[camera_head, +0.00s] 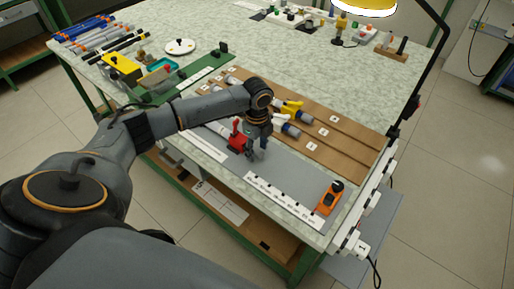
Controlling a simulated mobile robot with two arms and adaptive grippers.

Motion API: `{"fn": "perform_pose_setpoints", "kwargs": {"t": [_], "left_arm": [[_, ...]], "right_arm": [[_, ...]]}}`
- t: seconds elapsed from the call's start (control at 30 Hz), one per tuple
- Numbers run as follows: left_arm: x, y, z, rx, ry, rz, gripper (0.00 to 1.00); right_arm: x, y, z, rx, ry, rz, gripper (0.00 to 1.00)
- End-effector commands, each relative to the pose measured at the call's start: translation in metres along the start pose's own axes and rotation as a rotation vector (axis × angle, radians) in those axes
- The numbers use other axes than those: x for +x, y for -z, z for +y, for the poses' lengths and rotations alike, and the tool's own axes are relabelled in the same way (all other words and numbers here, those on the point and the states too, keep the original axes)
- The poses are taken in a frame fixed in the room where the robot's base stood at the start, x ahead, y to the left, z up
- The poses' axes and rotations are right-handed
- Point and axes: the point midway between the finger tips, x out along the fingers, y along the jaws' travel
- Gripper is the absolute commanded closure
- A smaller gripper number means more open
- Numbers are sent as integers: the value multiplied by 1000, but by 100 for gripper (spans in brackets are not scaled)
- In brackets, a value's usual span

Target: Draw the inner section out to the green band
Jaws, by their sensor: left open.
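My left gripper (259,150) points down over the grey mat near the front of the table and is open. A pale rod (213,128) with a red clamp-like part (238,138) lies just left of the gripper. The gripper hides whatever part of the rod lies beyond the red part, and I cannot tell whether the fingers touch it. I cannot make out a green band on the rod. My right gripper is not in view.
A brown grooved board (345,143) behind the gripper holds grey tubes and yellow fittings (291,107). An orange device (330,197) stands at the front right beside a white marked strip (283,200). A lamp (366,6) hangs over the back. Several coloured rods lie far left.

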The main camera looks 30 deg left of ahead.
Motion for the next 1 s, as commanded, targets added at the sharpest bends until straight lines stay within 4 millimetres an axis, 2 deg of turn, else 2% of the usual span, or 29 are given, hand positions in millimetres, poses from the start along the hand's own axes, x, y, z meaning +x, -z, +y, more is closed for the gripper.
{"fn": "perform_pose_setpoints", "kwargs": {"t": [0.3,0.5,0.57,0.83,1.0], "left_arm": [[3,0,0,0,0,0,49],[3,0,0,0,0,-1,89],[3,0,0,0,0,-1,100],[2,2,0,1,0,0,100],[-2,22,0,3,0,2,100]], "right_arm": [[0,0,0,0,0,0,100],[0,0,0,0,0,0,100],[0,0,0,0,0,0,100],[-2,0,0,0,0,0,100],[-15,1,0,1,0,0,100]]}}
